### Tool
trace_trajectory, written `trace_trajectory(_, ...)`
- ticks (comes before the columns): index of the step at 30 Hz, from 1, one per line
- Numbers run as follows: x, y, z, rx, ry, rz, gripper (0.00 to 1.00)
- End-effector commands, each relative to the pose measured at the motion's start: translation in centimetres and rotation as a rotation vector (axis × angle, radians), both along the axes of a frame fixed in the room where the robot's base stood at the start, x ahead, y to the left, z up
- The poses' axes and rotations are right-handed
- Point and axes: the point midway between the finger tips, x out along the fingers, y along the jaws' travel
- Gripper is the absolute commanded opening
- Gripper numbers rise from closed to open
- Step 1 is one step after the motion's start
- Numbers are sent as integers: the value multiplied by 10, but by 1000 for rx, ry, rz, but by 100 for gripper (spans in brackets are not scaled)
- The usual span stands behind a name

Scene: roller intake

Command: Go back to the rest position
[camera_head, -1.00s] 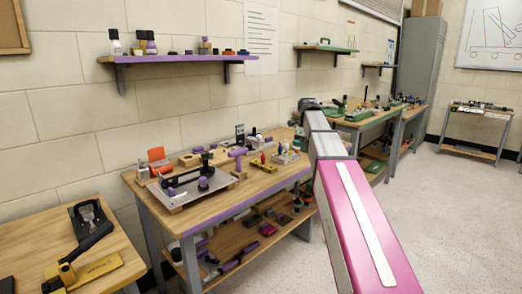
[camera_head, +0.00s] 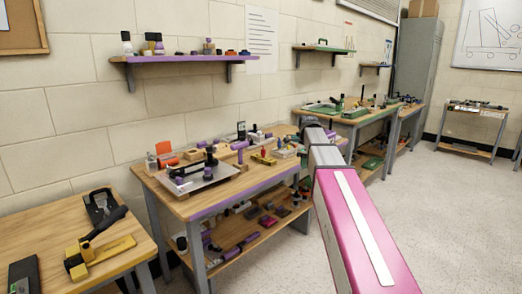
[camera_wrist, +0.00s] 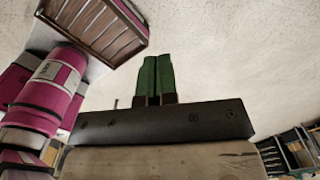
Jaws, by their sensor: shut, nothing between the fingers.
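My gripper (camera_wrist: 153,80) shows in the wrist view as two green fingers on a dark mount. The fingers are together, with nothing between them, and bare pale floor lies beyond their tips. In the head view my pink and grey arm reaches forward at the right of the bench, and its far end hides the gripper. The task names no object.
A wooden workbench (camera_head: 215,204) with purple edging holds several tools and a metal plate. Another bench (camera_head: 28,216) with yellow tools stands at left. A purple shelf (camera_head: 185,59) hangs above. A brown slatted box (camera_wrist: 95,30) shows in the wrist view. Floor (camera_head: 440,200) at right is clear.

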Motion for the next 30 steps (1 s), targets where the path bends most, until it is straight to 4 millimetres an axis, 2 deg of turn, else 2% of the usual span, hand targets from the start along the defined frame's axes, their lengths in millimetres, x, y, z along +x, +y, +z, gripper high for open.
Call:
trace_trajectory(5, -20, 0, -42, 0, 3, 198, 0)
trace_trajectory(11, -55, 0, -110, 0, 4, 562, 0)
trace_trajectory(15, -85, 0, -157, 1, 3, 849, 0)
trace_trajectory(21, -132, 0, -217, 0, 2, 1257, 0)
trace_trajectory(27, -181, 0, -267, -1, 0, 1655, 0)
trace_trajectory(30, -201, 0, -285, -3, -1, 1819, 0)
